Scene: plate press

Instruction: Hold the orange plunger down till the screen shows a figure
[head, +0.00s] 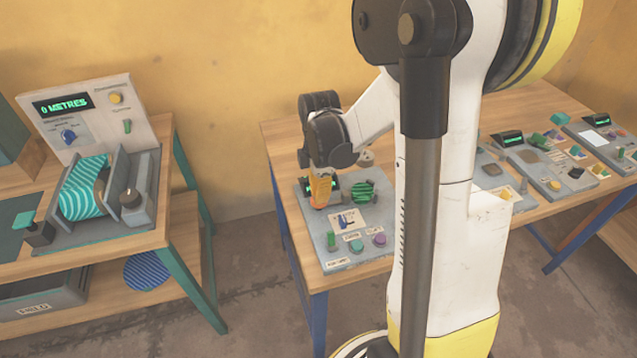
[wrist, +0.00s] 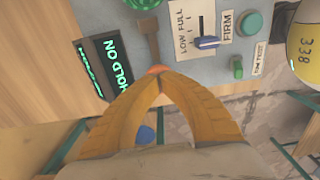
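The grey press panel (head: 345,245) sits on the near end of the wooden table. In the wrist view, the green letters on its dark screen (wrist: 118,62) read HOLD ON. My gripper (wrist: 158,78) has its two orange fingers together at the tips, with nothing between them. A small orange-red bit of the plunger (wrist: 156,69) shows right at the fingertips, mostly hidden by them. In the head view my gripper (head: 320,190) points down over the orange plunger (head: 319,205) and appears to touch it. How far the plunger is pressed cannot be told.
The panel also bears a blue slider (wrist: 207,43), a teal button (wrist: 252,22), a green switch (wrist: 236,67) and a green striped piece (head: 363,192). Other devices stand farther right on the table. A separate bench (head: 180,225) with a METRES display (head: 63,104) stands left, across a floor gap.

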